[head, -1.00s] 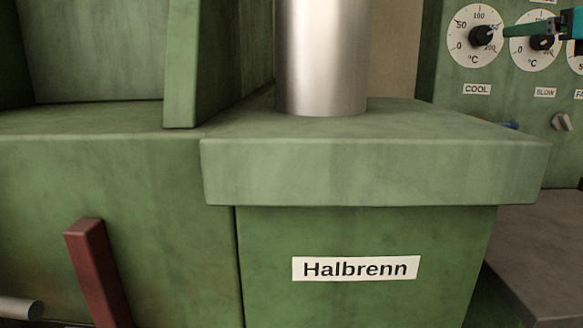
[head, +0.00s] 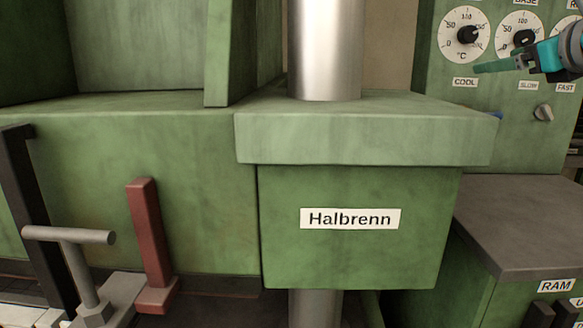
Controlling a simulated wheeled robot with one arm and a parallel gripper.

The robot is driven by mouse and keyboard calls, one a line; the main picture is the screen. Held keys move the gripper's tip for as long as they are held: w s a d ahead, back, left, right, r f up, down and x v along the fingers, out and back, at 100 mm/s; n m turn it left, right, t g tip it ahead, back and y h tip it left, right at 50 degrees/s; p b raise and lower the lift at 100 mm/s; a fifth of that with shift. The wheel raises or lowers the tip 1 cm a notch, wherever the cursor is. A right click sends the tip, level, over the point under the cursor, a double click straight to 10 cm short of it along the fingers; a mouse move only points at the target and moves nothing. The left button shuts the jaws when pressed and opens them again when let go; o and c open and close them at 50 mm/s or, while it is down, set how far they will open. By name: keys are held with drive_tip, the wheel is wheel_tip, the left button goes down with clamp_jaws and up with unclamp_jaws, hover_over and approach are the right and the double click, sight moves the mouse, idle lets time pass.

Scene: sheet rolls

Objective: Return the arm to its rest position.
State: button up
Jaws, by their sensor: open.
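My gripper (head: 500,66) is at the upper right edge of the head view, teal with a long dark green finger pointing left. It is in front of the green control panel (head: 487,128). The finger lies in the picture just below the COOL dial (head: 463,36) and the SLOW dial (head: 520,40). Nothing shows in the gripper, and it is open. The rest of my arm is mostly cut off by the right edge of the picture.
A green block labelled Halbrenn (head: 350,218) with a metal column (head: 325,50) fills the middle. A red lever (head: 149,235), a grey T-handle (head: 70,236) and a black bar (head: 35,215) stand at the left. A grey-topped cabinet (head: 520,220) is at the right.

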drive_tip(key=s+a+f+n+g+y, duration=0.1)
drive_tip(key=s+a+f+n+g, duration=0.15)
drive_tip(key=a+f+n, duration=0.55)
drive_tip(key=s+a+f+n+g+y, duration=0.15)
drive_tip(key=a+f+g, duration=0.3)
drive_tip(key=f, duration=0.75)
drive_tip(key=s+a+f+n+g, duration=0.1)
drive_tip(key=a+f+n+g, duration=0.1)
drive_tip(key=a+f+n, duration=0.6)
drive_tip(key=s+f+n+g+h, duration=0.3)
drive_tip(key=s+f+n+g, duration=0.6)
drive_tip(key=s+f, duration=1.4)
drive_tip(key=s+n, duration=0.2)
drive_tip(key=n, duration=0.3)
drive_tip(key=shift+s+a, duration=0.15)
drive_tip(key=shift+a, duration=0.25)
drive_tip(key=shift+f, duration=0.1)
